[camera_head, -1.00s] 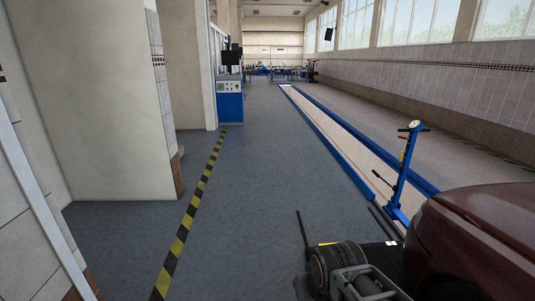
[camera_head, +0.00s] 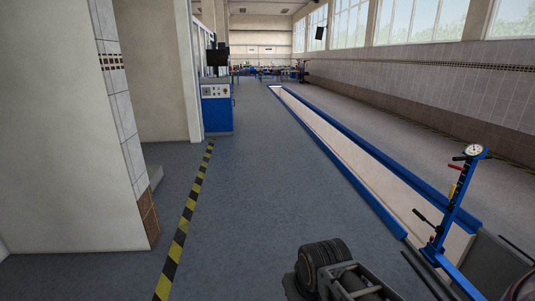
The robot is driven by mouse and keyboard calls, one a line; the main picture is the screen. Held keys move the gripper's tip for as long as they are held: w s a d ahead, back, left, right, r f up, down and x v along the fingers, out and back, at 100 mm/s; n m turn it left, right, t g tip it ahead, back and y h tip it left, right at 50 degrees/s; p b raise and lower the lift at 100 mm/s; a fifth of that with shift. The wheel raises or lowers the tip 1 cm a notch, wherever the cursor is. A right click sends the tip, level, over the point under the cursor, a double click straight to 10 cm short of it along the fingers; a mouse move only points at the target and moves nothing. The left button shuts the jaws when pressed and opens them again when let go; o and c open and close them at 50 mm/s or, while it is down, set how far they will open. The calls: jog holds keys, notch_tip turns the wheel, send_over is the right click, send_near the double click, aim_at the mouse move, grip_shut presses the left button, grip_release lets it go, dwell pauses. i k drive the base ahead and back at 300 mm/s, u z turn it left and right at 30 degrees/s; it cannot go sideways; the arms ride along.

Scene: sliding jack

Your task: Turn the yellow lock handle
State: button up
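A blue stand (camera_head: 447,222) with a round white gauge (camera_head: 474,151) on top stands at the right, beside the blue-edged pit. A small yellow part (camera_head: 452,191) shows on its upper post; it is too small to tell whether it is the lock handle. A red-tipped lever and a black-gripped lever also stick out from the stand toward the left. Part of my own arm shows at the bottom centre, well apart from the stand. My gripper's fingers are not in view.
A long pit with blue edges (camera_head: 343,167) runs away along the right. A yellow-black floor stripe (camera_head: 187,223) runs along the left, near a tiled wall corner (camera_head: 147,215). A blue cabinet (camera_head: 217,113) stands farther back. The floor between stripe and pit is clear.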

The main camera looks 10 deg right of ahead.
aim_at(454, 186)
jog(key=i, duration=3.45)
jog(key=z, duration=2.1)
jog(key=i, duration=0.45)
jog(key=z, duration=1.35)
jog(key=i, duration=0.95)
jog(key=u, duration=0.4)
jog(key=i, duration=1.05)
jog(key=u, duration=0.65)
